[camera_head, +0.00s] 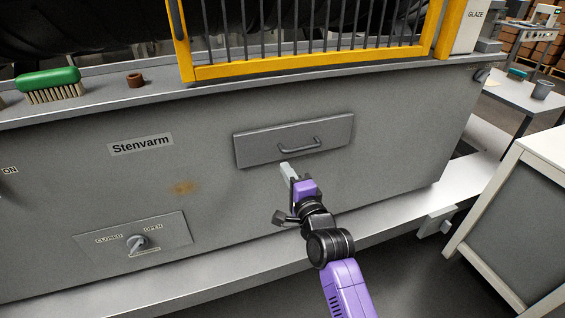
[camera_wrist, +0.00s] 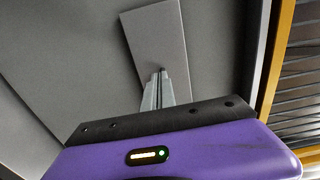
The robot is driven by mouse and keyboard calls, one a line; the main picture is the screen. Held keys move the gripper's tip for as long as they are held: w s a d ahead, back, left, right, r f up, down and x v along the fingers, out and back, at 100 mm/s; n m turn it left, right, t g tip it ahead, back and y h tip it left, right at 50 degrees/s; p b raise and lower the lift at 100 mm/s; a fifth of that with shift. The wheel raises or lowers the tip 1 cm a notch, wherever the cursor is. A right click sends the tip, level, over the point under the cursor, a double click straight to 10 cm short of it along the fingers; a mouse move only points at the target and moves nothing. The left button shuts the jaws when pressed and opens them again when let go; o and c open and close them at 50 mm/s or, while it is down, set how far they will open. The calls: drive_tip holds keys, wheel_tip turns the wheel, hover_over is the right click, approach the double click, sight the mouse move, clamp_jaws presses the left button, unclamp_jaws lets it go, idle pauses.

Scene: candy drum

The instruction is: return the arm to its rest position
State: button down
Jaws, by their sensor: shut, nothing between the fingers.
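My gripper (camera_head: 286,168) is shut and empty. In the head view it is just below the handle (camera_head: 300,146) of the grey drawer panel (camera_head: 260,149) on the machine's front. My purple and black arm reaches up to it from the bottom of the view. In the wrist view my gripper's closed fingers (camera_wrist: 161,75) point at a grey panel (camera_wrist: 152,30), and their tips overlap its lower part. I cannot tell whether the fingertips touch the panel or the handle.
The grey machine front carries a closed/open knob (camera_head: 137,243) at lower left. A yellow barred guard (camera_head: 300,65) stands above. A green brush (camera_head: 48,84) and a brown ring (camera_head: 134,80) lie on the ledge. A white-framed cabinet (camera_head: 520,215) stands at right. Floor shows between.

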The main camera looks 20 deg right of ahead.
drive_tip(key=s+n+g+p, duration=0.1)
drive_tip(key=s+n, duration=0.8)
drive_tip(key=s, duration=1.7)
drive_tip(key=s+a+n+g+p, duration=0.1)
drive_tip(key=s+n, duration=0.8)
drive_tip(key=s, duration=1.7)
drive_tip(key=shift+s+a+g, duration=0.2)
drive_tip(key=shift+a+g, duration=0.1)
drive_tip(key=shift+g, duration=0.3)
